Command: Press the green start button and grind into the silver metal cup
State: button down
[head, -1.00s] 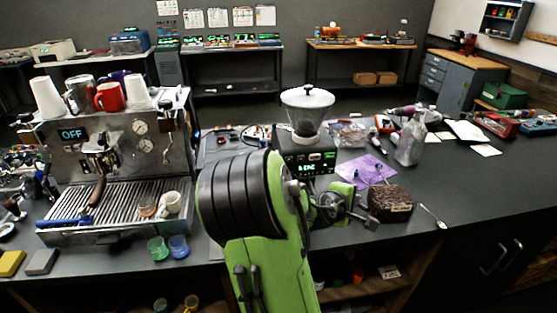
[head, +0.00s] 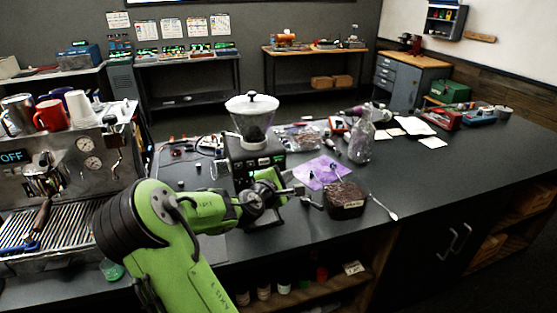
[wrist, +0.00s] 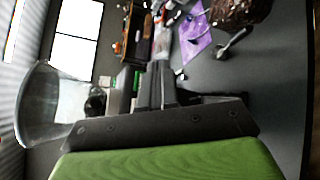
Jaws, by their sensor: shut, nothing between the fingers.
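The grinder (head: 240,165) stands on the counter with a clear, white-lidded hopper (head: 250,122). Small green-lit spots show on its front, but I cannot tell which is the start button. My gripper (head: 304,193) is shut and empty, in front of and to the right of the grinder's lower front; my arm hides part of that front. In the wrist view the shut fingers (wrist: 158,72) point away, with the clear hopper (wrist: 45,105) at left. A silver metal cup (head: 18,114) stands on top of the espresso machine, left of a red mug.
The espresso machine (head: 90,160) stands at left. A brown speckled block (head: 345,200), a purple sheet (head: 322,172), a spoon (head: 383,207) and a clear bottle (head: 361,140) lie or stand right of the grinder. The counter's right front is clear.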

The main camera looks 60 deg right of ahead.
jog(key=shift+w+d+p, duration=0.4)
jog(key=shift+w+d, duration=1.35)
dwell(0.7)
jog(key=shift+w+d, duration=0.3)
jog(key=shift+w+d+p, duration=0.25)
jog(key=shift+p, duration=0.05)
dwell(0.5)
dwell(0.4)
jog(key=shift+s+a, duration=0.55)
jog(key=shift+a, duration=0.05)
jog(key=shift+s+a+b, duration=0.45)
jog(key=shift+s+a, duration=1.3)
jog(key=shift+s, duration=0.05)
